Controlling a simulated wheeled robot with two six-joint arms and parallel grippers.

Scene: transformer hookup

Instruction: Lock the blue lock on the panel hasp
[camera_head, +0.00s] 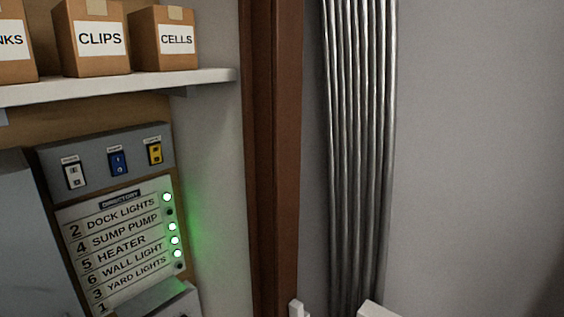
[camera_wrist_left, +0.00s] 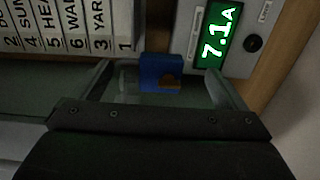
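The blue lock (camera_wrist_left: 158,70) shows as a small blue block with a brownish part at its lower right, in the left wrist view. It lies between the two spread fingers of my left gripper (camera_wrist_left: 162,84), with a visible gap on either side. The left gripper looks open. Whether the lock hangs on anything is unclear, and I cannot make out the hasp. In the head view the panel (camera_head: 105,160) is on the left, and my left gripper is out of sight. I cannot identify my right gripper in either view.
A lit green display (camera_wrist_left: 218,35) reading 7.1A and a dark round knob (camera_wrist_left: 253,43) sit beside the lock. In the head view, a shelf (camera_head: 120,87) with boxes overhangs the panel. A brown post (camera_head: 272,150) and grey conduits (camera_head: 358,150) stand right. Two pale pieces show at the bottom.

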